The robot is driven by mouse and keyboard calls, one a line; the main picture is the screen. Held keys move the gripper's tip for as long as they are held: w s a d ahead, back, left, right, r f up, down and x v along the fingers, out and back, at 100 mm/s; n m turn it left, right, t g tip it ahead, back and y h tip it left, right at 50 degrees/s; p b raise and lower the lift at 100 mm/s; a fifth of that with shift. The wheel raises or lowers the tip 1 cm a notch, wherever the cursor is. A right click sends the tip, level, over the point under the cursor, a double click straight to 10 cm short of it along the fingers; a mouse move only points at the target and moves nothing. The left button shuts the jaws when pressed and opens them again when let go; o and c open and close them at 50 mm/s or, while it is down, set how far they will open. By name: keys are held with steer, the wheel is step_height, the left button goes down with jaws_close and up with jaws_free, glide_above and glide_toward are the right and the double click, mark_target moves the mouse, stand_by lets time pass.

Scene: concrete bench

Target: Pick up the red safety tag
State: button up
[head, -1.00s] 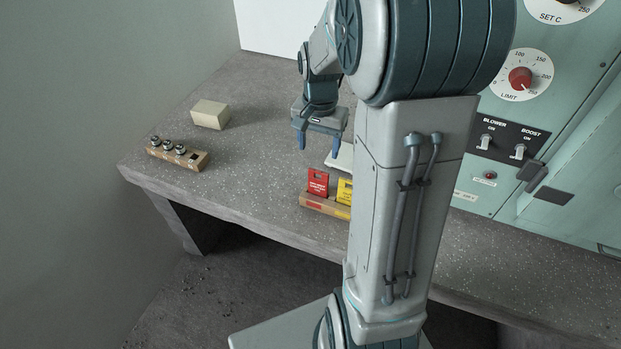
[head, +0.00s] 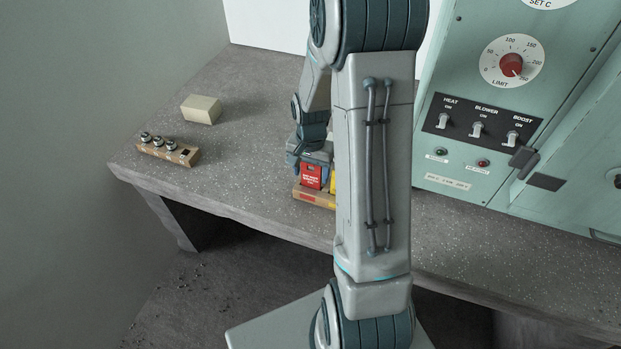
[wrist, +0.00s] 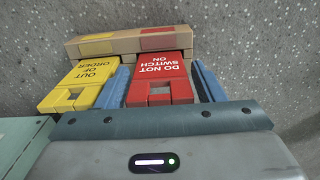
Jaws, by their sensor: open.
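The red safety tag (head: 311,176) stands in a wooden holder (head: 312,197) near the front of the bench. In the wrist view the red tag (wrist: 160,78) reads "DO NOT SWITCH ON" and has a square slot at its end. My gripper (wrist: 160,82) is open, with one blue finger on each side of the red tag. The left finger lies in the gap between the red tag and the yellow tag (wrist: 80,84). Whether the fingers touch the red tag I cannot tell. In the head view my gripper (head: 308,165) is at the tag, partly hidden by my arm.
The yellow tag reads "OUT OF ORDER" and stands close beside the red one in the same holder. A cream block (head: 201,109) and a wooden rack with metal pieces (head: 168,150) are at the left of the bench (head: 235,150). A green control panel (head: 455,150) stands at the right.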

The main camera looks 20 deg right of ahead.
steer(key=shift+f, duration=0.9)
steer(key=shift+c, duration=0.3)
steer(key=c, duration=0.7)
steer(key=shift+r, duration=0.15)
